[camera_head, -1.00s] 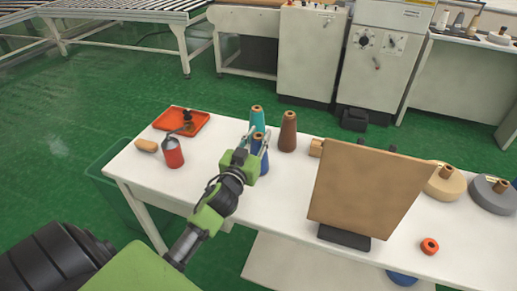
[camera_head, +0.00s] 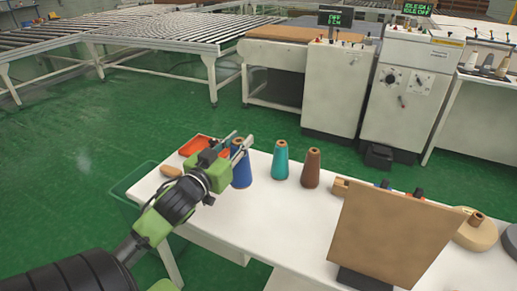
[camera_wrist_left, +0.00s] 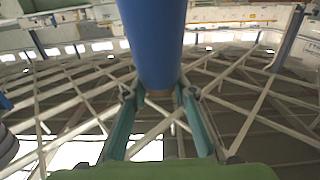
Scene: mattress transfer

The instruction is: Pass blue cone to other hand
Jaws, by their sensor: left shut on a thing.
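The blue cone (camera_head: 241,173) is upright at the left part of the white table, left of the teal cone (camera_head: 281,161). My left gripper (camera_head: 240,146) is shut on its upper part. In the left wrist view the blue cone (camera_wrist_left: 153,40) stands between the two fingers of my left gripper (camera_wrist_left: 158,103). The head view does not clearly show whether its base is off the table. My right gripper is not in view.
A brown cone (camera_head: 311,169) stands right of the teal one. A tan board (camera_head: 392,238) on a dark base blocks the table's right part and partly hides small items behind it. An orange tray (camera_head: 196,145) lies at the left end. The table's front middle is clear.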

